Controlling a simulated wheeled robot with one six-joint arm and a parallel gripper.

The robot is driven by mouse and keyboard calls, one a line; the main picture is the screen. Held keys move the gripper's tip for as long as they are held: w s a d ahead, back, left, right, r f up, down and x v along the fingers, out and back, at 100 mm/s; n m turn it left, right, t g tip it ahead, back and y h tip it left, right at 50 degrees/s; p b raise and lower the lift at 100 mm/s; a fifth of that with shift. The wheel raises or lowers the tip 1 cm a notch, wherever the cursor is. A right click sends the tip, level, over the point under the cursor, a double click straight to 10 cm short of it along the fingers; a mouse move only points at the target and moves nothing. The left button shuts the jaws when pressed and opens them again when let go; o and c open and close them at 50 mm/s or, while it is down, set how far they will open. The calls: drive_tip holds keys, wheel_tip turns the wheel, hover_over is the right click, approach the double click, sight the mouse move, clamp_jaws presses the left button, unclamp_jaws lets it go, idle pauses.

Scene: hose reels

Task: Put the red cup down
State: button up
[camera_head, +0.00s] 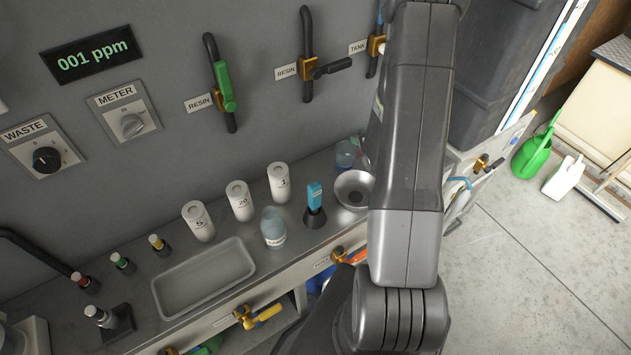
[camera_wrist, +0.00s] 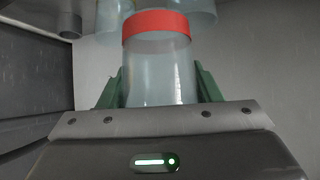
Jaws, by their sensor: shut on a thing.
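The red cup (camera_wrist: 158,66) is a clear vessel with a red band around its far end in the wrist view. My gripper (camera_wrist: 160,82) has its green fingers on both sides of the cup and is shut on it. The near end of the cup is hidden behind the gripper body. In the head view my arm covers the gripper, and I cannot make out the held cup there. Whether the cup touches a surface cannot be told.
Other clear vessels (camera_wrist: 112,16) stand just beyond the cup in the wrist view. In the head view the counter holds a shallow tray (camera_head: 243,252), white containers (camera_head: 240,202), a clear bottle (camera_head: 273,228) and a round metal bowl (camera_head: 342,192). A bluish clear vessel (camera_head: 345,154) is beside my arm.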

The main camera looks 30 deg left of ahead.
drive_tip(key=s+a+n+g+y+b, duration=0.2)
drive_tip(key=s+a+n+g, duration=0.4)
drive_tip(key=s+a, duration=0.5)
drive_tip(key=shift+n, duration=0.4)
drive_tip(key=shift+w+a+f, duration=0.2)
drive_tip(key=shift+a+f, duration=0.05)
drive_tip(key=shift+f, duration=1.3)
drive_tip(key=shift+w+a+f, duration=0.2)
drive_tip(key=shift+f, duration=1.4)
drive_tip(key=shift+w+a+f, duration=0.2)
drive_tip(key=shift+a+f, duration=0.05)
drive_tip(key=shift+f, duration=1.3)
drive_tip(key=shift+f, duration=0.2)
drive_tip(key=o, duration=1)
drive_tip(key=shift+r, duration=0.1)
